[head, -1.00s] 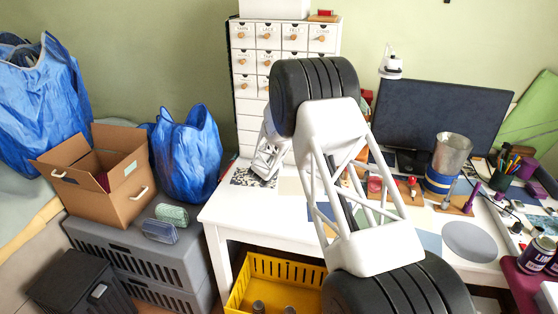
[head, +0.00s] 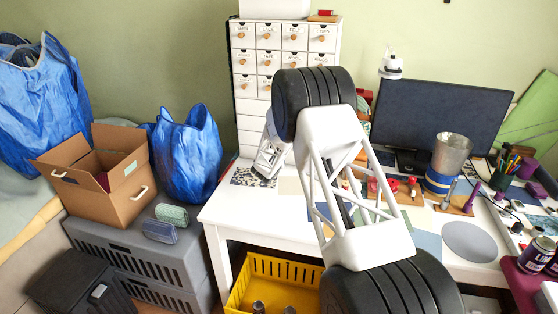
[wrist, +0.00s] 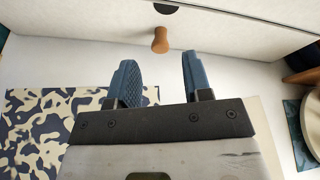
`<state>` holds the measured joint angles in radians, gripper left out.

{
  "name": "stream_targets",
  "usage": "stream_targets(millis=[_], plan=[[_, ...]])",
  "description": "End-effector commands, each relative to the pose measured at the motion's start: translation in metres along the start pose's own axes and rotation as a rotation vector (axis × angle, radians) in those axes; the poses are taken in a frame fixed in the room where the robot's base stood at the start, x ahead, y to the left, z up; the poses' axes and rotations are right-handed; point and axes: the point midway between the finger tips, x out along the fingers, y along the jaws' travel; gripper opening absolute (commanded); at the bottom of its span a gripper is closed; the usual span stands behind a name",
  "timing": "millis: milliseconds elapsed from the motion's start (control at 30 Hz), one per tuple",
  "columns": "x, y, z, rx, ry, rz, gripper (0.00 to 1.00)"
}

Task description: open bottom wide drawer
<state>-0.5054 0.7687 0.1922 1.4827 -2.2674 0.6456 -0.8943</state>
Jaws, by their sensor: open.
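A white drawer cabinet (head: 248,107) stands at the back of the white desk in the head view. It has small knobbed drawers above and wide plain-fronted drawers below; the lowest wide drawer (head: 246,152) is partly hidden by my wrist. In the wrist view a wide white drawer front (wrist: 230,35) carries a round wooden knob (wrist: 160,40). My gripper (wrist: 157,62) is open, its two blue fingers apart and empty. The knob appears ahead of the gap between the fingertips, and I see no contact. In the head view my arm hides the fingers.
A patterned mat (wrist: 40,120) lies on the desk at left in the wrist view. Round items (wrist: 305,110) sit at the right edge. A monitor (head: 440,115) and small tools stand right of my arm. A yellow crate (head: 275,280) is below the desk front.

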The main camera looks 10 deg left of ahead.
Motion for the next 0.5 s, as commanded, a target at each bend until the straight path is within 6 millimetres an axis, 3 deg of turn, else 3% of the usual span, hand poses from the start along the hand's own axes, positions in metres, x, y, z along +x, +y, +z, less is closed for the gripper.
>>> stream_targets(millis=[500], plan=[[0.041, 0.001, -0.001, 0.000, 0.001, 0.001, 0.45]])
